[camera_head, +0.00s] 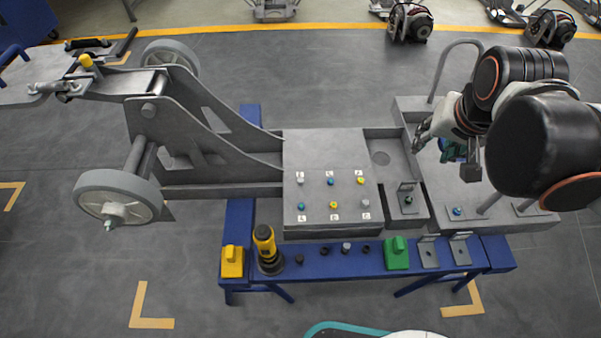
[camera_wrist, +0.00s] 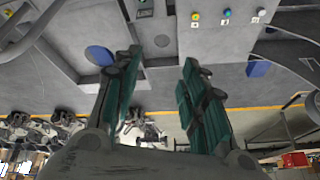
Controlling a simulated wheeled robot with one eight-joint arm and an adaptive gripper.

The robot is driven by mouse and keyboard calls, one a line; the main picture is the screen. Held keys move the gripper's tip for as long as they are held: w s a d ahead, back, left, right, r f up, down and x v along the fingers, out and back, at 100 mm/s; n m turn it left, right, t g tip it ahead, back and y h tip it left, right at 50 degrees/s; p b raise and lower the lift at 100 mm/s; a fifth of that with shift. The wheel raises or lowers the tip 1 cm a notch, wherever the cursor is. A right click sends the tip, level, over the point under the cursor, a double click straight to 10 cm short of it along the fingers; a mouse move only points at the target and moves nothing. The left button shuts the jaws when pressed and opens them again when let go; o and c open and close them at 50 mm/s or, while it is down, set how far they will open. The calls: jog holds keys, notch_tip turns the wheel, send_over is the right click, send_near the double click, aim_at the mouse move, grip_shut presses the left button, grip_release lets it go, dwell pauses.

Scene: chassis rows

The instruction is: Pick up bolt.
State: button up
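Several small bolts stand on the raised grey plate (camera_head: 317,151) in two rows with small labels. The back row has a white bolt (camera_head: 300,180), a blue bolt (camera_head: 330,181) and a yellow bolt (camera_head: 361,180). The front row has a teal bolt (camera_head: 301,206), a yellow one (camera_head: 333,205) and a grey one (camera_head: 365,203). The task does not say which bolt. My gripper (camera_head: 420,138) is above the right part of the chassis, right of the plate. In the wrist view its fingers (camera_wrist: 160,62) are apart and empty; the back-row bolts show beyond them at the top.
A blue bench carries a yellow block (camera_head: 232,262), a yellow-black tool (camera_head: 267,248), a green block (camera_head: 396,253) and metal brackets (camera_head: 428,252). A curved handle (camera_head: 441,68) rises behind my gripper. A wheeled frame (camera_head: 205,122) stands left. The space above the plate is clear.

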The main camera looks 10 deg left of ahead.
jog(key=w+a+f+m+g+p, duration=0.1)
jog(key=w+a+f+g+p, duration=0.1)
jog(key=w+a+p, duration=0.3)
jog(key=g+b, duration=0.3)
jog(key=b, duration=0.1)
send_over(300, 180)
jog(key=shift+m, duration=0.3)
notch_tip(300, 180, down, 20)
jog(key=shift+s+d, duration=0.1)
jog(key=shift+s, duration=0.05)
jog(key=shift+f+b, duration=1.35)
jog(key=shift+f, duration=1.85)
jog(key=shift+r, duration=0.1)
jog(key=shift+c, duration=0.5)
grip_shut()
